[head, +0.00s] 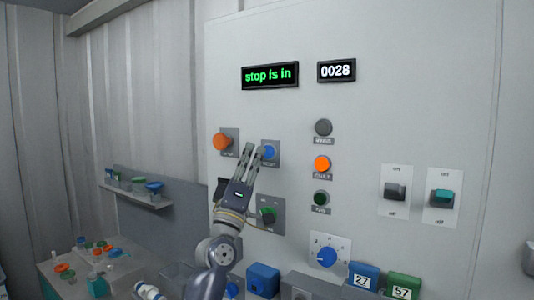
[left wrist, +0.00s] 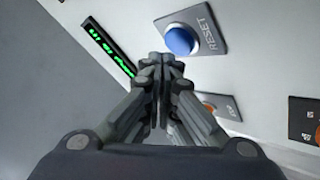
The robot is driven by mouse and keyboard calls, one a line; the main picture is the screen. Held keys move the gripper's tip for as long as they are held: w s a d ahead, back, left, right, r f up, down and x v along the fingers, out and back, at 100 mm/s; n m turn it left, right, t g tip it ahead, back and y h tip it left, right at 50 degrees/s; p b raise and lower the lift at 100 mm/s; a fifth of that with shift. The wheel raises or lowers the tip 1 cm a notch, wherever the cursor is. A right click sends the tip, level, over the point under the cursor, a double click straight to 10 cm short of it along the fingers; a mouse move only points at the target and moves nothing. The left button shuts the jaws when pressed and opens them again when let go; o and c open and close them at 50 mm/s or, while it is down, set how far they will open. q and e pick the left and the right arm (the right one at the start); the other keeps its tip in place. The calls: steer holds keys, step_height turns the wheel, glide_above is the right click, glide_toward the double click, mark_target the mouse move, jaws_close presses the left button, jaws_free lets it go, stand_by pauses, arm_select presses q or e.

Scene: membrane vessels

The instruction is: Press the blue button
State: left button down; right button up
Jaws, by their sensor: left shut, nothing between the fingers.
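The blue button (head: 269,151) sits on a grey plate on the pale wall panel, right of an orange mushroom button. In the left wrist view the blue button (left wrist: 182,40) is a round cap on a plate marked RESET. My left gripper (head: 252,148) is shut and empty, with its fingertips just left of the blue button in the head view. In the left wrist view the shut fingertips (left wrist: 162,60) lie just below the button's edge. I cannot tell whether they touch it. My right gripper is not in view.
The orange button (head: 222,141) is close left of my fingers. A green knob (head: 268,214) is below. Lamps (head: 322,163), a blue dial (head: 327,256) and two switches (head: 395,191) are to the right. The display (head: 270,75) reads "stop is in". A cluttered table stands lower left.

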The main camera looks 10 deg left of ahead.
arm_select(q)
steer(key=shift+w, duration=0.1)
steer(key=shift+w+d, duration=0.15)
steer(key=shift+w, duration=0.15)
steer(key=shift+w+d+b, duration=0.15)
steer(key=shift+w+b, duration=0.2)
steer(key=shift+b, duration=0.2)
stand_by(0.6)
steer(key=shift+s, duration=0.1)
stand_by(0.4)
steer(key=shift+s+a+p, duration=0.25)
steer(key=shift+s+p, duration=0.25)
steer(key=shift+s, duration=0.15)
steer(key=shift+s, duration=0.1)
